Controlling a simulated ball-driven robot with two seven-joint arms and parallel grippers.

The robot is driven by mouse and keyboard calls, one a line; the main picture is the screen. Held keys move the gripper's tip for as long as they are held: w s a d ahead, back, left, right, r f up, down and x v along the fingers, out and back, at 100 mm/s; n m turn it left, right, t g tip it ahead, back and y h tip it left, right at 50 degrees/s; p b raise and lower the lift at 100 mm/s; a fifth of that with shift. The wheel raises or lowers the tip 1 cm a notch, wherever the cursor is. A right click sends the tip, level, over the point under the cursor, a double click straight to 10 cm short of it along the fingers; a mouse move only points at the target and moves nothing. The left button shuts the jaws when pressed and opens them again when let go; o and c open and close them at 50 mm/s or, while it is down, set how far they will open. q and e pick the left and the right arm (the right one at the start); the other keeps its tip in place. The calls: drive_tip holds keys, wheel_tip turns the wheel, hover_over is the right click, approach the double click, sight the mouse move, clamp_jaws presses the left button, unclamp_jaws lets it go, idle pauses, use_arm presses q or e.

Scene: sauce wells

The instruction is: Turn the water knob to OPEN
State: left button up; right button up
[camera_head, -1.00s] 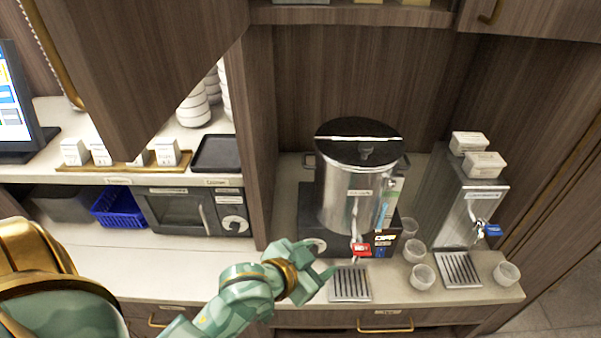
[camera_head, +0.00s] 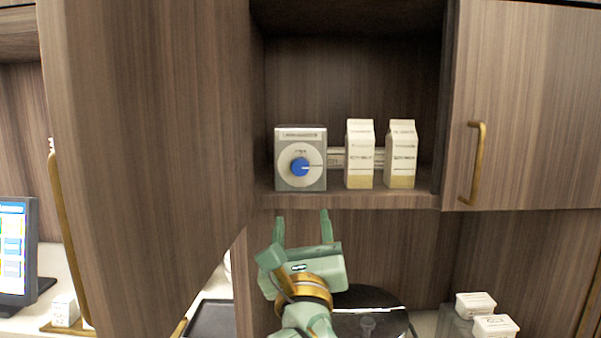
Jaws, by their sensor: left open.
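The water knob (camera_head: 300,167) is a blue dial on a pale round plate, set in a grey box. The box (camera_head: 313,134) stands at the left of an open cupboard shelf. The knob's pointer mark faces right; its small lettering is too small to read surely. My left gripper (camera_head: 304,217) is below the shelf front, under the knob, with its two green fingers pointing up and spread apart. It is empty and does not touch the knob. My right gripper is out of view.
Two cartons (camera_head: 360,154) stand right of the box. The open cupboard door (camera_head: 150,150) fills the left side. A closed door (camera_head: 530,105) with a brass handle (camera_head: 475,163) is at right. The shelf edge (camera_head: 350,201) lies above my gripper. A dark urn lid (camera_head: 372,312) is below.

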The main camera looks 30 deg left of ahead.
sight(300, 171)
use_arm(q)
drive_tip(key=p+x, duration=0.5)
drive_tip(key=x, duration=0.8)
drive_tip(key=shift+a+r, duration=0.1)
drive_tip(key=shift+w+a+r, duration=0.1)
drive_tip(key=shift+w+a, duration=0.2)
drive_tip(key=shift+w, duration=0.2)
drive_tip(key=c, duration=1)
